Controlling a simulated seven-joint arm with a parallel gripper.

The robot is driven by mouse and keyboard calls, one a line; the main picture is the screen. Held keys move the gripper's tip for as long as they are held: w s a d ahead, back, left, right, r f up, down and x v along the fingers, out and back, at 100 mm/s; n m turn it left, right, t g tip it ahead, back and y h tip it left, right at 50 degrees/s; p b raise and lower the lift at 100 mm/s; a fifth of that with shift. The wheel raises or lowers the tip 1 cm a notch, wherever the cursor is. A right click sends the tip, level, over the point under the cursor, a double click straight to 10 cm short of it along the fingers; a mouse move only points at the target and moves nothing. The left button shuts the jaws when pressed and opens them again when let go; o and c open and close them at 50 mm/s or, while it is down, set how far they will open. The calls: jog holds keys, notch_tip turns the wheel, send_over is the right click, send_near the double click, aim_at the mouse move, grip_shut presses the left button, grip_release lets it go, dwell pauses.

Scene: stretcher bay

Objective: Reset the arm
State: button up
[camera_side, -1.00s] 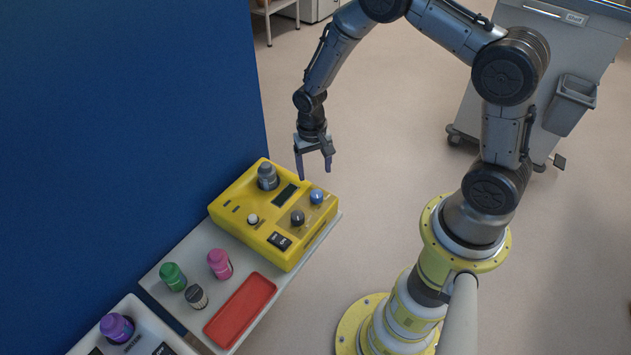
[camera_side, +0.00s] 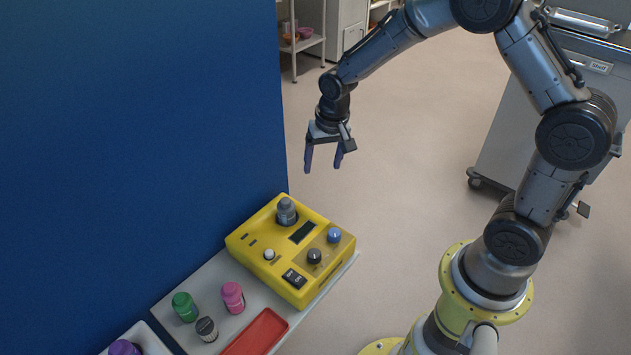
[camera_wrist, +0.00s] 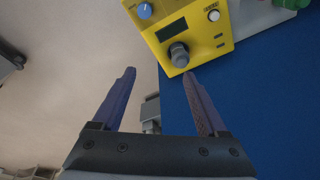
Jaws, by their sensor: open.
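My gripper (camera_side: 323,165) is open and empty in the side view, held in the air above and beyond the far edge of the yellow device (camera_side: 262,238). In the wrist view my gripper (camera_wrist: 160,78) shows two purple-blue fingers spread apart with nothing between them. The yellow device (camera_wrist: 212,52) lies beyond the fingertips there. The gripper touches nothing that I can see.
The device stands on a pale shelf (camera_side: 203,284) with a green bottle (camera_side: 184,307), a pink bottle (camera_side: 232,297), a grey-white vial (camera_side: 207,329) and a red tray (camera_side: 256,334). A blue wall (camera_side: 130,130) rises at left. A grey cart (camera_side: 512,130) stands at right. Open floor lies between.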

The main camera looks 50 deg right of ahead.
jog(key=s+a+r+n+t, duration=0.15)
jog(key=s+r, duration=0.35)
jog(key=r, duration=0.5)
jog(key=s+a+r+n+t, duration=0.15)
jog(key=s+r, duration=0.25)
jog(key=r, duration=0.5)
jog(key=s+f+n, duration=0.1)
jog(key=s+n, duration=0.2)
jog(key=s, duration=1.2)
jog(key=shift+s+n+y, duration=0.3)
jog(key=shift+s+n, duration=0.05)
jog(key=shift+n, duration=0.05)
jog(key=shift+a+t, duration=0.1)
jog(key=shift+t, duration=0.2)
